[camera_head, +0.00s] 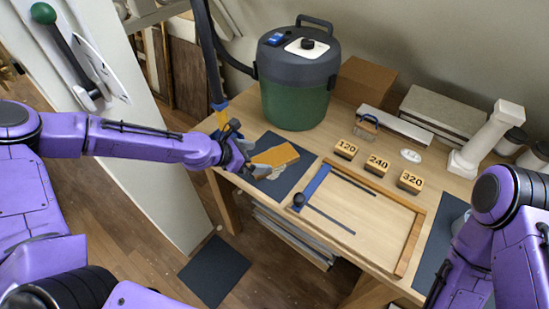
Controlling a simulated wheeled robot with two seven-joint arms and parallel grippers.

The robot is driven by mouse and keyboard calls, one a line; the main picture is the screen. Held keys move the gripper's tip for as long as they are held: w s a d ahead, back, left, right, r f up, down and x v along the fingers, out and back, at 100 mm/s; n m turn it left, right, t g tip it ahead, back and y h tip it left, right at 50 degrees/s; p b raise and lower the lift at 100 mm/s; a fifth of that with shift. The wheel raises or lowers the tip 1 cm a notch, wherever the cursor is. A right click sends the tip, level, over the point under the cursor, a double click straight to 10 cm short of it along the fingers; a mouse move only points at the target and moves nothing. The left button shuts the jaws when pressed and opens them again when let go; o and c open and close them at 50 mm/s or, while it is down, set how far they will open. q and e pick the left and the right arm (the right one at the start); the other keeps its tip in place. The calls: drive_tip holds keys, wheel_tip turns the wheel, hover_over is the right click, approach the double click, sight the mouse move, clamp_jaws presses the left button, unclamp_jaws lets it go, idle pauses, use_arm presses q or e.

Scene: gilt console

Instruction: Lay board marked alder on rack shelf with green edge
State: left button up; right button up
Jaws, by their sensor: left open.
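My left gripper (250,165) is open over the dark mat at the left end of the workbench. A small orange-brown wooden piece (277,155) lies right beside its fingers. I cannot tell whether they touch, and I can read no marking on it, so I cannot tell if it is the alder board. Under the bench is a rack of stacked shelves or sheets (290,237), mostly hidden by the bench top. No green edge can be made out. My right arm is at the right, with its gripper out of view.
The workbench (345,203) holds a wooden frame with a blue bar, blocks marked 120 (346,149), 240 (377,165) and 320 (410,181), and a green vacuum (297,85) with a hose near my left arm. A dark floor mat (215,272) lies below.

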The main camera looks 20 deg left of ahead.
sight(273, 158)
use_arm(q)
drive_tip(key=shift+w+d+f, duration=0.1)
drive_tip(key=shift+d+f, duration=0.2)
drive_tip(key=x, duration=0.5)
drive_tip(key=shift+w+d+p, duration=0.15)
drive_tip(key=shift+w+p, duration=0.15)
drive_tip(key=shift+w, duration=0.1)
drive_tip(key=c, duration=1.1)
